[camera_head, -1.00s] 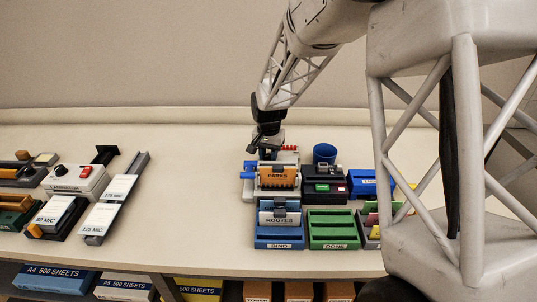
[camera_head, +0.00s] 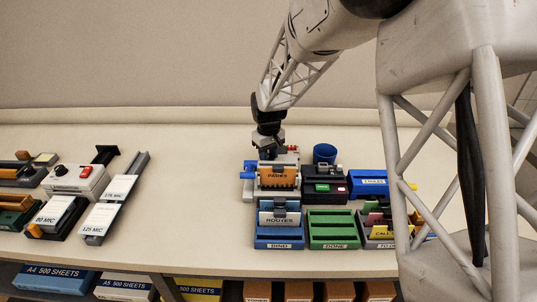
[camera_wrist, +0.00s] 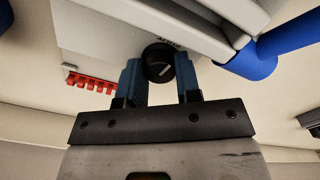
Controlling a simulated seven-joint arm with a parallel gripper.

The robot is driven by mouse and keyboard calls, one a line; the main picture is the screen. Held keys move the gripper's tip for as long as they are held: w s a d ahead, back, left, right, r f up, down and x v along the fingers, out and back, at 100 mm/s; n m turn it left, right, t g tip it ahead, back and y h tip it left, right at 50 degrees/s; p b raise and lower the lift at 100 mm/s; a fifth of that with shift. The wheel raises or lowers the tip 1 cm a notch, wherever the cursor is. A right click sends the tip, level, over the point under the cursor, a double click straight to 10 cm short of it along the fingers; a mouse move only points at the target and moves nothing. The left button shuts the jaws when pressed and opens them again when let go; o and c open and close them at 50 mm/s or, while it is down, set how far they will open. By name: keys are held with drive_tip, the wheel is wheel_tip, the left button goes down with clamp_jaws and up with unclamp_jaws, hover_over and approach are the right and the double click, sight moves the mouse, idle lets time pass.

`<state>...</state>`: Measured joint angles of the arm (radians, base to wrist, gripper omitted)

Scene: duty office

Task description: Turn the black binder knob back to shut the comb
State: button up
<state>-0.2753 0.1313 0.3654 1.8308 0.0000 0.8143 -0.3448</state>
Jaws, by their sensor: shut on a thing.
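The black binder knob (camera_wrist: 154,55) with a white pointer line sits on the pale binder body (camera_wrist: 105,40) in the wrist view. The pointer line is slanted. My gripper (camera_wrist: 160,76) has its two blue fingers on either side of the knob and is shut on it. In the head view my gripper (camera_head: 268,150) is behind the binder (camera_head: 250,190), and the knob is hidden there. An orange PARKS booklet (camera_head: 278,176) stands at the front of the binder.
A blue handle (camera_head: 248,176) sticks out at the binder's left. A black machine with a green button (camera_head: 322,188) and a blue cup (camera_head: 324,153) stand to the right. A blue BIND tray (camera_head: 279,245) and a green DONE tray (camera_head: 334,244) are in front.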

drive_tip(key=shift+n, duration=0.9)
drive_tip(key=o, duration=0.6)
drive_tip(key=shift+r, duration=0.1)
drive_tip(key=shift+r, duration=3.8)
